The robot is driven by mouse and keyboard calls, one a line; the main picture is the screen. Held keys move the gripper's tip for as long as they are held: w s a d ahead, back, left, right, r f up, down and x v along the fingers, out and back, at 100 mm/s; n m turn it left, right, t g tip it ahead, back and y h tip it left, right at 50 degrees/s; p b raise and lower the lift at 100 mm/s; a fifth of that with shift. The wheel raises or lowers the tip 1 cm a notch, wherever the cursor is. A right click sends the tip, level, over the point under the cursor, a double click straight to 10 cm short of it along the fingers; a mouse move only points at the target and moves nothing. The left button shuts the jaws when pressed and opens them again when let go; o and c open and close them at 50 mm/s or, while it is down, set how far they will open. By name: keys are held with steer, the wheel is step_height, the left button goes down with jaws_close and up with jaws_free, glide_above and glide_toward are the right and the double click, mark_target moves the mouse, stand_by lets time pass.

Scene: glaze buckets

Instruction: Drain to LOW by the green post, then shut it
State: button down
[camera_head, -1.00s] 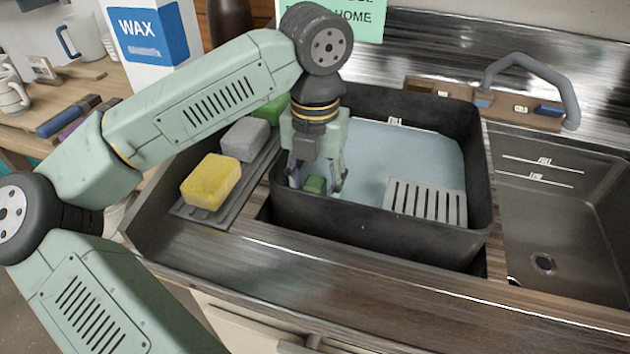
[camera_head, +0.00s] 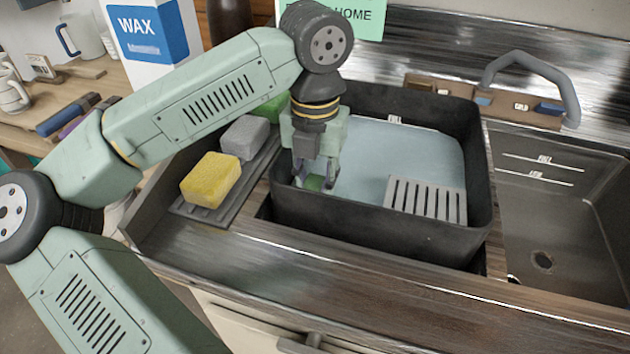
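A dark tub (camera_head: 385,228) holds pale blue liquid (camera_head: 400,155). A white mark (camera_head: 394,119) shows on its far inner wall, just above the liquid; I cannot read it. My gripper (camera_head: 314,182) points down inside the tub's left end. A small green thing (camera_head: 313,184), perhaps the top of the green post, shows between its fingers. The fingers are close around it, but whether they grip it is hidden. The steel sink (camera_head: 595,245) to the right has two marked lines on its far wall and looks empty, with a drain hole (camera_head: 543,260).
A grey slotted grate (camera_head: 427,201) sits at the tub's front right. Yellow (camera_head: 210,180), grey (camera_head: 245,137) and green (camera_head: 272,108) sponges lie on a ribbed mat left of the tub. A faucet (camera_head: 530,62) curves behind the sink. The front counter strip is clear.

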stand_by(0.3)
step_height(320, 180, up, 4)
steer(key=shift+f+p, duration=0.25)
steer(key=shift+p, duration=0.15)
steer(key=c, duration=1.3)
jaws_free()
step_height(320, 180, up, 12)
steer(key=shift+c, duration=0.5)
